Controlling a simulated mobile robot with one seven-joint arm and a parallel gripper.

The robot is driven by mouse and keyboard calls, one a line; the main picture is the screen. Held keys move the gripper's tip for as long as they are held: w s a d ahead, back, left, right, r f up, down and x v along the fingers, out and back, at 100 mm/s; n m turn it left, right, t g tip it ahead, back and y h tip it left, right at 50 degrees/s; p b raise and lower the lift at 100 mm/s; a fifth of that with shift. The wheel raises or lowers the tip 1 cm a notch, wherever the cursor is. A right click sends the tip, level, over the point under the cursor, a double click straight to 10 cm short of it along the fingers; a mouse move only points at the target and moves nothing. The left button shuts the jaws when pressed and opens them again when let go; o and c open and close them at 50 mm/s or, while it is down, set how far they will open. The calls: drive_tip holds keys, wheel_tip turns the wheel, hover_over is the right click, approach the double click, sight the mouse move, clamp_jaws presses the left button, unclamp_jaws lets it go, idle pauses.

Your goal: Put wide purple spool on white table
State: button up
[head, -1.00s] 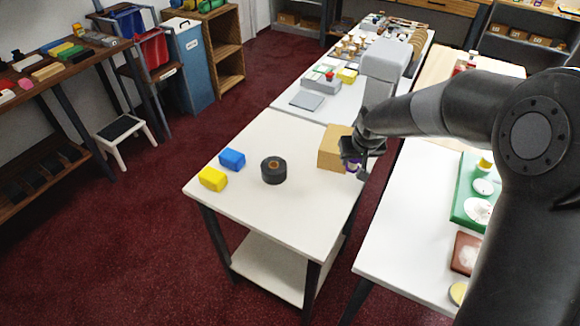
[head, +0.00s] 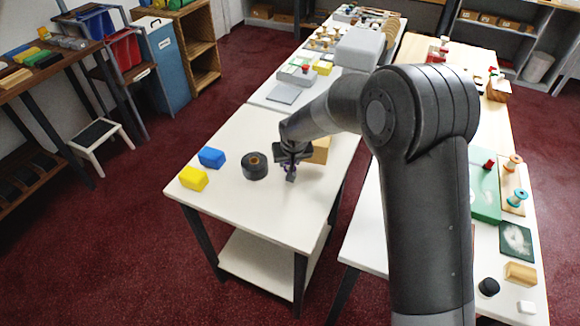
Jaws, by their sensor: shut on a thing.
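My gripper (head: 291,170) points down over the right half of the white table (head: 250,213), between a black roll and a cardboard box. It is shut on the purple spool (head: 286,168). Only a small purple patch of the spool shows between the dark fingers; the rest is hidden by the gripper. Whether the spool touches the tabletop or hangs just above it, I cannot tell.
The black roll (head: 254,166) stands left of my gripper. A blue block (head: 211,157) and a yellow block (head: 193,178) lie farther left. The cardboard box (head: 321,150) is close on the right, partly hidden by my arm. The table's front is clear.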

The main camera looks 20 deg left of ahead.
drive_tip(key=shift+f, duration=1.4)
drive_tip(key=shift+f, duration=0.1)
drive_tip(key=o, duration=1)
drive_tip(key=shift+o, duration=0.2)
drive_tip(key=v, duration=1.2)
drive_tip(key=shift+r, duration=0.2)
